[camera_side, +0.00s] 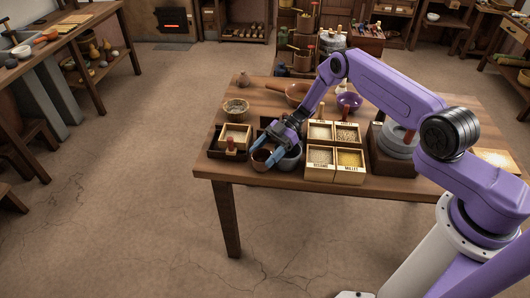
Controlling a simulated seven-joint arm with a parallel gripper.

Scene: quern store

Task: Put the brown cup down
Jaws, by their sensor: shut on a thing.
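The brown cup (259,160) is at the front left of the wooden table, in the side view. My gripper (274,157) reaches down from the right with its blue fingers at the cup's rim and is shut on the cup. The cup looks upright. A finger hides part of its right side. I cannot tell whether its base touches the table.
A grey cup (291,161) stands close at the right. A dark tray with a square box (236,137) is at the left. Labelled grain boxes (335,176) stand further right. A woven bowl (236,108) and a brown pan (295,92) are behind. The table's front edge (228,178) is near.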

